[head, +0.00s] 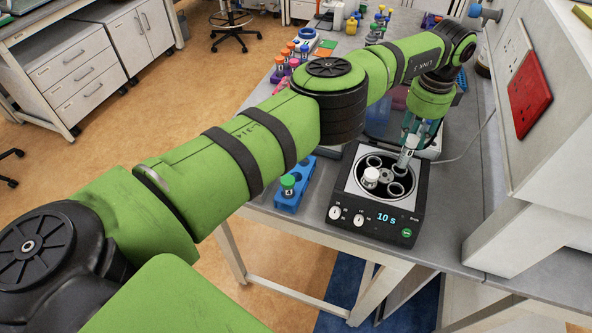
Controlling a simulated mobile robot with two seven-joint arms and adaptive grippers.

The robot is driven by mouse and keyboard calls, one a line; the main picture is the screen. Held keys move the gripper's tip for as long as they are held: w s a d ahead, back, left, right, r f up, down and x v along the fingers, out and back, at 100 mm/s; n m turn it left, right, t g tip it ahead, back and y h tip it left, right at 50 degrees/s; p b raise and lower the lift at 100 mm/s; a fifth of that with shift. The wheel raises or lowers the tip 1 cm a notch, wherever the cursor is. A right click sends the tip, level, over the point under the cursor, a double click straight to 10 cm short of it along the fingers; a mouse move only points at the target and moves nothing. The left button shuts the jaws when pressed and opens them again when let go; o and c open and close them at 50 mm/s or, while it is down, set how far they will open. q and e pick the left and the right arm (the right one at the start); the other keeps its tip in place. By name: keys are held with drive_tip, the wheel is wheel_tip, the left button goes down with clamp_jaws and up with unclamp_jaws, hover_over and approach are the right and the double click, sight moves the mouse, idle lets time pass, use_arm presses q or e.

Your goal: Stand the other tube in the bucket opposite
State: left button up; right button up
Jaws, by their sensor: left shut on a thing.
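The centrifuge (346,217) stands open on the bench with a round rotor of several buckets. A white-capped tube (371,175) stands in the bucket at the rotor's left. My left gripper (414,133) is above the rotor's back right, pointing down. It is shut on a second pale tube (406,154), which looks slightly tilted. The held tube's lower end is at the bucket across the rotor from the first tube; I cannot tell how far inside it is. The front right bucket (397,190) and the back bucket (374,161) look empty. My right gripper is not in view.
A blue rack (294,197) with a green-capped tube (288,182) stands left of the centrifuge. Several colourful capped tubes stand farther back. A wall cabinet with a red panel (529,98) closes in the right side. Bare bench (455,222) lies right of the centrifuge.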

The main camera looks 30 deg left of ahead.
sight(405, 155)
use_arm(q)
drive_tip(key=shift+f, duration=0.35)
idle(0.3)
drive_tip(key=shift+f+b, duration=0.65)
drive_tip(key=shift+b, duration=0.05)
drive_tip(key=shift+f, duration=0.15)
drive_tip(key=shift+f+b, duration=0.7)
drive_tip(key=shift+f, duration=0.35)
drive_tip(key=shift+f, duration=0.2)
drive_tip(key=shift+f+b, duration=0.95)
drive_tip(key=shift+f, duration=0.15)
